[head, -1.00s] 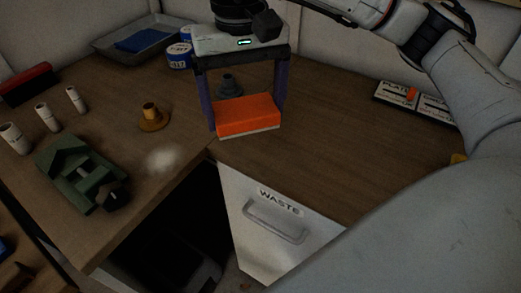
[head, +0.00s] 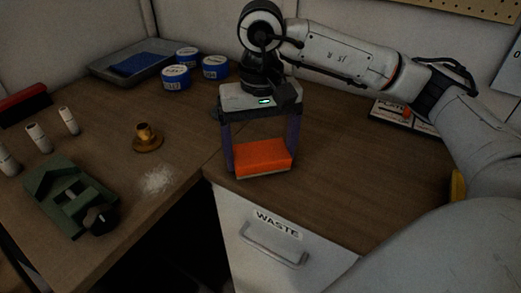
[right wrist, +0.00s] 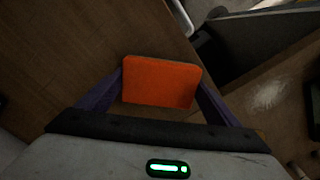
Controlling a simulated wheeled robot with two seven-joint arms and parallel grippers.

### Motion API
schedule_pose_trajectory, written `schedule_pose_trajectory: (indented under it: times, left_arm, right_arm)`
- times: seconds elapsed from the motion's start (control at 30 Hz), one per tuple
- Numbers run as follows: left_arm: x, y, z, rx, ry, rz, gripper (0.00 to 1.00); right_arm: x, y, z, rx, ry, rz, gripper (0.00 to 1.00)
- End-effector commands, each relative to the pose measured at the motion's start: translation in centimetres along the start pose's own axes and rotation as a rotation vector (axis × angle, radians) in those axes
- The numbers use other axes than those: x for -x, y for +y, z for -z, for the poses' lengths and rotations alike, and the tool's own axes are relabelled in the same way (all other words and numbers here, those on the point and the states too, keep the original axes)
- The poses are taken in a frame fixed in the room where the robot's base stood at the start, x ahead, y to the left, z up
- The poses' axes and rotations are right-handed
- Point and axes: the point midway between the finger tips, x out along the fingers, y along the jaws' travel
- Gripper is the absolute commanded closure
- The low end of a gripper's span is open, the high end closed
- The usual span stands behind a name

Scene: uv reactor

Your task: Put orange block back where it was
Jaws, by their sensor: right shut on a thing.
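The orange block (head: 263,156) has a bright orange top and a paler lower edge. My right gripper (head: 262,150) is shut on it, with one purple finger at each side. The block is over the corner of the wooden worktop (head: 330,180), above the drawer marked WASTE. I cannot tell whether it touches the wood. In the right wrist view the orange block (right wrist: 161,82) sits between the purple fingers. My left gripper is not in view.
A brass piece (head: 146,137) stands on the left worktop near a white powder patch (head: 157,181). A green device (head: 70,198), several white cylinders, blue-and-white tubs (head: 175,78) and a grey tray (head: 108,70) are also there. The WASTE drawer (head: 275,243) is below.

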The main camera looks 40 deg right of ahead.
Motion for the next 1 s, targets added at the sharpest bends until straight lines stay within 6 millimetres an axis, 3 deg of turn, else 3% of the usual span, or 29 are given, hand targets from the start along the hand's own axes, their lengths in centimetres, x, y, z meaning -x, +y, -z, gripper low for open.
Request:
schedule_pose_trajectory:
  times: [0.27, 0.3, 0.4, 0.73, 1.0]
  left_arm:
    - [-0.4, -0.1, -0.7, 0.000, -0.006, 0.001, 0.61]
    - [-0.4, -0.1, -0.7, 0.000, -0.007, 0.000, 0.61]
    - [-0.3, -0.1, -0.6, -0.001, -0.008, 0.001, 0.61]
    - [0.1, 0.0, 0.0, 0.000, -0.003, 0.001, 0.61]
    - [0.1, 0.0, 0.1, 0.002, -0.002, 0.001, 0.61]
  right_arm:
    - [-0.4, 0.0, 0.0, 0.000, 0.001, 0.001, 0.35]
    - [-0.4, 0.0, 0.0, 0.000, 0.000, 0.000, 0.13]
    - [-0.3, 0.0, 0.0, 0.000, 0.000, 0.000, 0.00]
    - [0.5, 0.0, 0.0, 0.000, 0.001, 0.001, 0.00]
    - [6.0, -0.1, 0.1, 0.001, 0.004, 0.003, 0.00]
